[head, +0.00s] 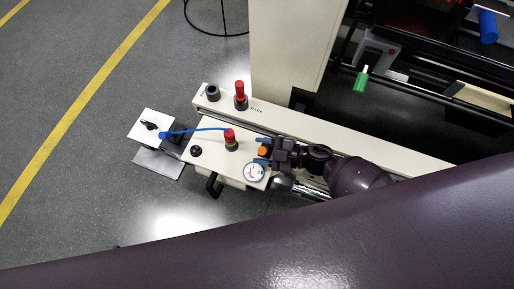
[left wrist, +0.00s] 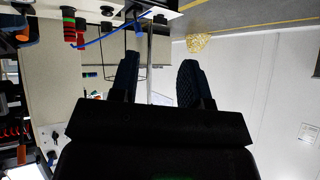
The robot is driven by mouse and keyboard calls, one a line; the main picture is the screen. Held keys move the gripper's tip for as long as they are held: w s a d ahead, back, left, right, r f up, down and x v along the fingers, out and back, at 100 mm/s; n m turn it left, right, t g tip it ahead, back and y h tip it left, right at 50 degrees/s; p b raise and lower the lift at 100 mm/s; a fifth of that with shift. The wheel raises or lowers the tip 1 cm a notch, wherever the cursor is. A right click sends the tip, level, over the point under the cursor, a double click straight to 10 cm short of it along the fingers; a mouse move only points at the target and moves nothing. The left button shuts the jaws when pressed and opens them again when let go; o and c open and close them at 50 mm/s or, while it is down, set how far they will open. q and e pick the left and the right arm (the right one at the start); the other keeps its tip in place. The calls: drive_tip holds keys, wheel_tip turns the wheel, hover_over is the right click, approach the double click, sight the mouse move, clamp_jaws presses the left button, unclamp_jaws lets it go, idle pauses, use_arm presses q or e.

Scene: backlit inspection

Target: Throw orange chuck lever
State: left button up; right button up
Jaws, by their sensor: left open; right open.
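The orange knob (head: 262,151), which looks like the end of the chuck lever, is at the right end of the cream control box in the head view. My right gripper (head: 261,150) is there, open, with its blue fingertips on either side of the knob. I cannot tell whether they touch it. The lever's shaft is hidden. My left gripper (left wrist: 159,66) is open and empty in the left wrist view, pointing away from the box. In the head view my large arm link covers the lower part.
On the cream control box (head: 205,152) are a red-topped post (head: 230,139), a black knob (head: 196,151) and a round gauge (head: 253,172). Behind stands another red-topped post (head: 240,97). Grey floor (head: 80,170) is clear at left.

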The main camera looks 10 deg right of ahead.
use_arm(q)
drive_tip(key=shift+s+a+p, duration=0.2)
drive_tip(key=shift+s+p, duration=0.25)
drive_tip(key=shift+p, duration=0.15)
use_arm(e)
drive_tip(key=v, duration=0.9)
drive_tip(key=shift+r, duration=0.1)
drive_tip(key=shift+r, duration=0.1)
drive_tip(key=s+d+r+m+t+h+p, duration=0.2)
drive_tip(key=r+m+t+h+p, duration=0.1)
drive_tip(key=r+m+t+h, duration=0.15)
drive_tip(key=s+d+r+m+t+h+p, duration=0.2)
drive_tip(key=r+m+t+h, duration=0.1)
drive_tip(key=r+m, duration=0.25)
use_arm(q)
wheel_tip(320, 180, up, 9)
drive_tip(key=n+t+p, duration=0.1)
drive_tip(key=p, duration=0.4)
drive_tip(key=shift+w, duration=0.3)
use_arm(e)
drive_tip(key=s+d+r+m+g+h, duration=0.2)
drive_tip(key=s+d+r+m+h, duration=0.1)
drive_tip(key=s, duration=0.3)
drive_tip(key=s+d+r+m+g+h, duration=0.2)
drive_tip(key=s+d+r+m+h, duration=0.1)
drive_tip(key=s, duration=0.4)
drive_tip(key=shift+d+m, duration=0.2)
drive_tip(key=shift+m, duration=0.5)
